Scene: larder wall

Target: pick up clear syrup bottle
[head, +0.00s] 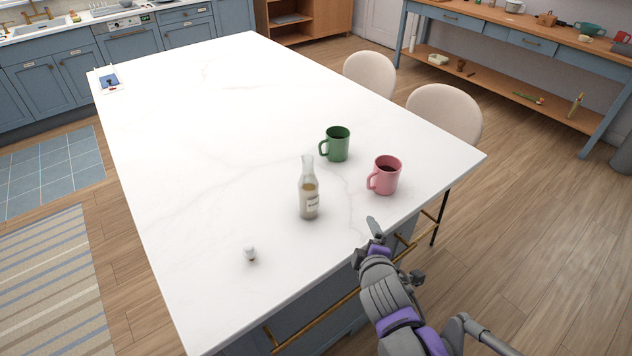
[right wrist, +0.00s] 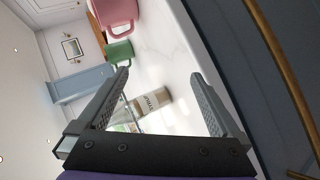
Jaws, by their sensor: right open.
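My left gripper is not in view.
A pink mug (head: 386,176) and a green mug (head: 337,144) stand behind and right of the bottle. A small white object (head: 250,253) lies to its left. The white island top (head: 200,150) is mostly clear. Two pale chairs (head: 444,112) stand along its right side.

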